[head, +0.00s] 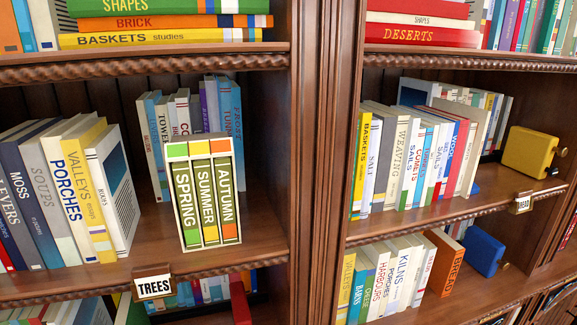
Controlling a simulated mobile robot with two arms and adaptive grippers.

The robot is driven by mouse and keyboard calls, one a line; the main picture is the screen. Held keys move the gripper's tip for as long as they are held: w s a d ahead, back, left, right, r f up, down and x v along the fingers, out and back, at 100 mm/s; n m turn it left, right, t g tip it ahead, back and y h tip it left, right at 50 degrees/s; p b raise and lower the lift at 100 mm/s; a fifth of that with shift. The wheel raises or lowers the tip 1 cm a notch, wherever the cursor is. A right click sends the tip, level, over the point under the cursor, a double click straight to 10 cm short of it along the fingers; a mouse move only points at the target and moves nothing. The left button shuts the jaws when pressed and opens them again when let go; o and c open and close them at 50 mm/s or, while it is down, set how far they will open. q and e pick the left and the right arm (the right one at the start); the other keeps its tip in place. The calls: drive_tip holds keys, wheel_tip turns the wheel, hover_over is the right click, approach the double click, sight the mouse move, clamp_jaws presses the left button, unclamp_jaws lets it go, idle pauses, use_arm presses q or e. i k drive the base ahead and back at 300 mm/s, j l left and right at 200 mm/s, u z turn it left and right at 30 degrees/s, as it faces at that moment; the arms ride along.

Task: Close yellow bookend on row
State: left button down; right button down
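The yellow bookend (531,152) is a blocky piece with a small round knob on its right side. It stands on the right bookcase's middle shelf (478,203), near the right end. A row of books (415,150) fills the left part of that shelf, with BASKETS, SALT, WEAVING, COMETS and SAILS on the spines. Several books at its right end lean. A gap of bare shelf lies between the front books and the bookend. Neither of my grippers is in view.
A blue bookend (483,251) stands on the shelf below, right of another book row (390,280). A small label plate (522,203) sits on the middle shelf's front edge. A thick upright (326,160) divides the bookcases.

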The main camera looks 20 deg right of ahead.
sight(528, 151)
drive_tip(key=z, duration=1.9)
